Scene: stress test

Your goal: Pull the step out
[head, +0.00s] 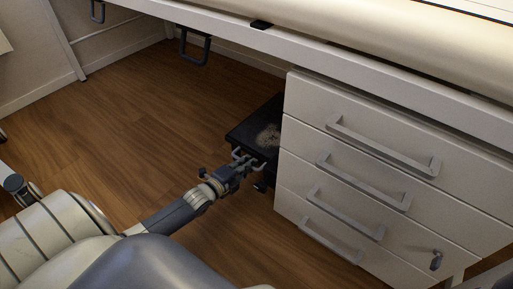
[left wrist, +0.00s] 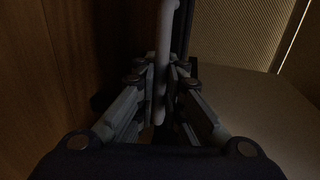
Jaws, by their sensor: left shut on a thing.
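The step (head: 252,127) is a low black unit with a worn pale patch on its top. It stands on the floor under the table, and its right part is hidden behind the white drawer unit. My left gripper (head: 246,162) is at the step's front edge, shut on its handle. In the left wrist view, the fingers of my left gripper (left wrist: 161,85) close around a pale upright bar, the handle (left wrist: 163,50). My right gripper is not in view.
The white drawer unit (head: 305,97) with several grey handles stands right beside the step. The table's white frame (head: 230,35) runs above it, with a grey loop (head: 194,48) hanging below. The wooden floor (head: 130,110) to the left is clear.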

